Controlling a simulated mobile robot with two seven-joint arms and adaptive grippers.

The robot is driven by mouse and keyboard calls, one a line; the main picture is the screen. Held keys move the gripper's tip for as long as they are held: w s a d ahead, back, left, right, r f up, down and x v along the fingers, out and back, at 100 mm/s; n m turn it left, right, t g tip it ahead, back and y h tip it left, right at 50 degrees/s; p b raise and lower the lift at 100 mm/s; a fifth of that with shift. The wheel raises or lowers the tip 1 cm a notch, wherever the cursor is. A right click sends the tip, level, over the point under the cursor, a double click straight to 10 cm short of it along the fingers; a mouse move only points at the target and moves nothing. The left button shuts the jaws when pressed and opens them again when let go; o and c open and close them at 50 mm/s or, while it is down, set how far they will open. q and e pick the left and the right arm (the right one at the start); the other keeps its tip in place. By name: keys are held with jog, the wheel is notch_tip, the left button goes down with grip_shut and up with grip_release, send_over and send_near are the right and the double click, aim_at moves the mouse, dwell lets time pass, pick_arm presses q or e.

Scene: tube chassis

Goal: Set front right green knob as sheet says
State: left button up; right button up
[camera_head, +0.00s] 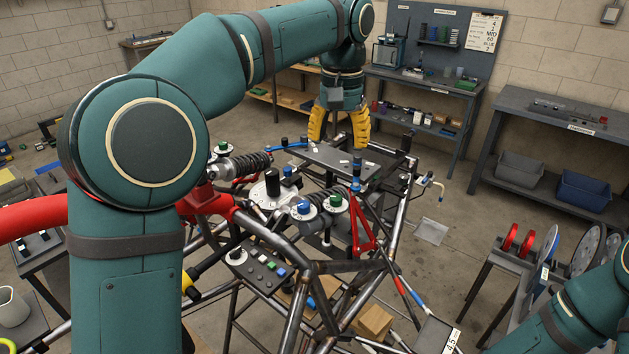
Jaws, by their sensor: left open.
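A green knob (336,201) stands on a white dial near the middle of the tube chassis (296,294), beside a blue knob (304,207) on another white dial. A second green knob (223,145) sits on a white dial farther left, by a black coil spring. I cannot tell from this view which green one counts as front right, and the dial marks are too small to read. My left gripper (338,132) points down with yellow fingers apart, empty, beyond both green knobs. My right gripper is out of view.
A dark plate (342,160) with small parts lies on the chassis below my left gripper. A button panel (262,268) is at the front. Crossing tubes and red links (363,228) surround the dials. Benches and blue crate (584,190) stand behind, right.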

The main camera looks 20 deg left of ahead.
aim_at(336, 197)
pick_arm(q)
notch_tip(336, 197, down, 14)
jog(key=shift+s+r+b, duration=0.1)
jog(key=shift+r+b, duration=0.1)
jog(key=shift+b, duration=1.05)
grip_shut()
